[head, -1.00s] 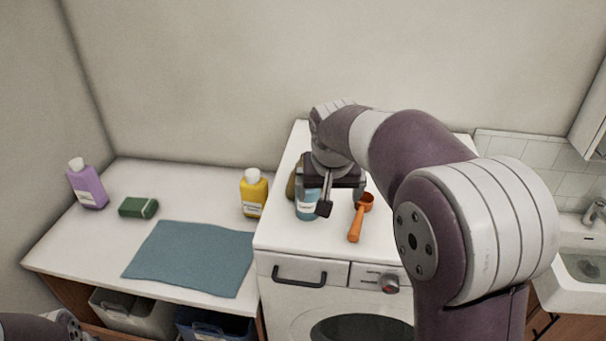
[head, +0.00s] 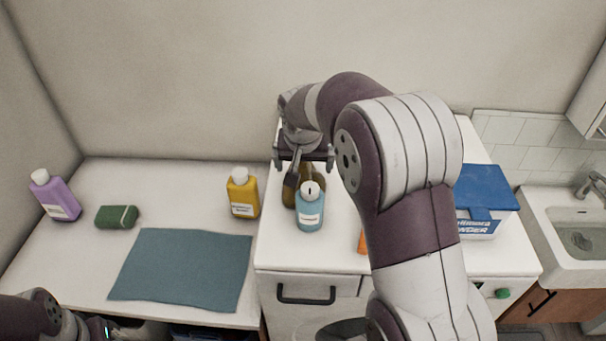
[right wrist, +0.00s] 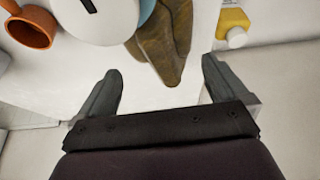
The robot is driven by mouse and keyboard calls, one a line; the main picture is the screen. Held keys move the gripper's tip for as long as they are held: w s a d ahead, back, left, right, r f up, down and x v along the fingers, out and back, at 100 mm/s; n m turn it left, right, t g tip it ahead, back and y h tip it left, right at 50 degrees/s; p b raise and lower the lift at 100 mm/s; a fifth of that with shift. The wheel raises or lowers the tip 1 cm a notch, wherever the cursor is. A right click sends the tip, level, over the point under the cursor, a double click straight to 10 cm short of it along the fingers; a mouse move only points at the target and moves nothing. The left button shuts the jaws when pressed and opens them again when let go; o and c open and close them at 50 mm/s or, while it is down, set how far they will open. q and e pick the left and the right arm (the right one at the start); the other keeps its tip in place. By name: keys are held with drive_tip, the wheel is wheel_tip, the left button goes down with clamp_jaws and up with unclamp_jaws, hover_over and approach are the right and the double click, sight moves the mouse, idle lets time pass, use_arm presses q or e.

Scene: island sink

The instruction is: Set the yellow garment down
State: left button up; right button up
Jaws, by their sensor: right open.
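The yellow garment, a crumpled mustard-brown cloth (head: 319,178), rests on the white top of the washing machine (head: 340,245), behind a light blue bottle (head: 310,212) that hides part of it. In the right wrist view the garment (right wrist: 165,45) lies just beyond the fingertips, between their lines. My right gripper (head: 304,172) is open with nothing between its fingers, at the back of the machine top by the garment. In the right wrist view my right gripper (right wrist: 161,72) shows both fingers spread wide. Of my left arm only a link shows at the lower left; its gripper is out of view.
A yellow bottle (head: 243,193), blue mat (head: 180,270), green sponge (head: 117,217) and purple bottle (head: 55,195) are on the left counter. An orange scoop (right wrist: 30,27) is near the blue bottle. A blue-lidded box (head: 485,198) and the sink (head: 570,225) are at the right.

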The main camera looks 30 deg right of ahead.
sight(304, 168)
drive_tip(key=x, duration=0.1)
drive_tip(key=p+x, duration=0.1)
drive_tip(key=x, duration=0.1)
drive_tip(key=p+x, duration=0.1)
drive_tip(key=x, duration=0.1)
drive_tip(key=shift+w+r, duration=0.15)
drive_tip(key=shift+w, duration=0.1)
drive_tip(key=shift+d+f, duration=0.1)
drive_tip(key=shift+f, duration=0.25)
drive_tip(key=shift+s, duration=0.1)
drive_tip(key=c, duration=0.8)
